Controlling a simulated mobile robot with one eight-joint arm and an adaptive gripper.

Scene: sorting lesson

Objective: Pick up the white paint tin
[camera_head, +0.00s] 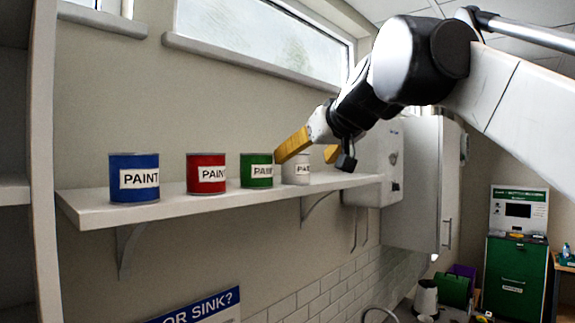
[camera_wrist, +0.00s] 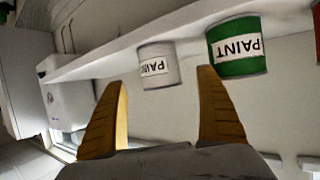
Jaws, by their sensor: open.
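The white paint tin (camera_head: 296,171) stands upright on a wall shelf, at the right end of a row of paint tins. In the head view my gripper's near finger covers part of it. In the wrist view the white tin (camera_wrist: 158,66) shows upside down, between and beyond the two yellow fingertips. My gripper (camera_head: 311,149) is open, with nothing between its fingers. In the wrist view its fingers (camera_wrist: 160,84) are spread wide, the right fingertip close in the picture to the green tin's lower left edge. I cannot tell whether it touches.
A green tin (camera_head: 257,170) stands close to the left of the white one. A red tin (camera_head: 205,174) and a blue tin (camera_head: 134,178) stand farther left on the shelf (camera_head: 185,207). A white wall unit (camera_head: 384,160) is at the shelf's right end.

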